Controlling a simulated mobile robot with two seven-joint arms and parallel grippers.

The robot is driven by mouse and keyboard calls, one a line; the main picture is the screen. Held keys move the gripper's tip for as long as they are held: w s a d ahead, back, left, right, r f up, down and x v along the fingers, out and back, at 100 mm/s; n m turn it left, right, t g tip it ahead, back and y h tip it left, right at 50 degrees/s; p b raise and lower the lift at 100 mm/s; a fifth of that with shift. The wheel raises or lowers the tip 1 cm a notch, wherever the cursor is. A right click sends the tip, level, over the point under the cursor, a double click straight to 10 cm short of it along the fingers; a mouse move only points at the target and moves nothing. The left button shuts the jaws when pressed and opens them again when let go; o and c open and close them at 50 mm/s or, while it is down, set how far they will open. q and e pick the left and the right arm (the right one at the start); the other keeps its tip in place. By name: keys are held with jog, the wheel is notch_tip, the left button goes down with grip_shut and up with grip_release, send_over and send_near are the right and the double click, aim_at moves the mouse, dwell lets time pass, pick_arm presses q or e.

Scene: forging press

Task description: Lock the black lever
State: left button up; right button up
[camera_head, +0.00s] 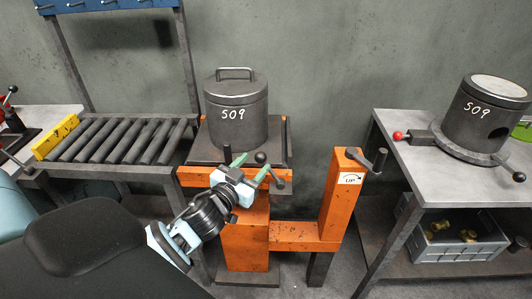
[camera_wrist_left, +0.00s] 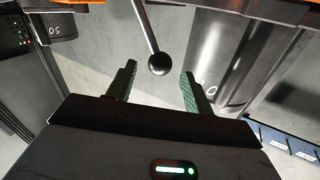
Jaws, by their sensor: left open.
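The black lever (camera_head: 260,157) ends in a round black knob at the front of the orange press stand, below the dark cylinder marked S09. In the left wrist view the lever's thin rod and ball knob (camera_wrist_left: 159,64) hang between my two green fingertips, near their tips, with a gap on each side. My left gripper (camera_head: 250,168) is open around the knob's place and does not appear to touch it. It also shows in the left wrist view (camera_wrist_left: 158,70). My right gripper is not in view.
The lidded dark cylinder (camera_head: 237,112) stands on the orange press (camera_head: 245,245). An orange post with a crank (camera_head: 338,190) rises to the right. A roller table (camera_head: 115,138) stands left.

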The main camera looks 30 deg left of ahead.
pick_arm(q)
jog(key=w, duration=0.6)
jog(key=shift+a, duration=0.2)
jog(key=shift+w, duration=0.1)
grip_shut()
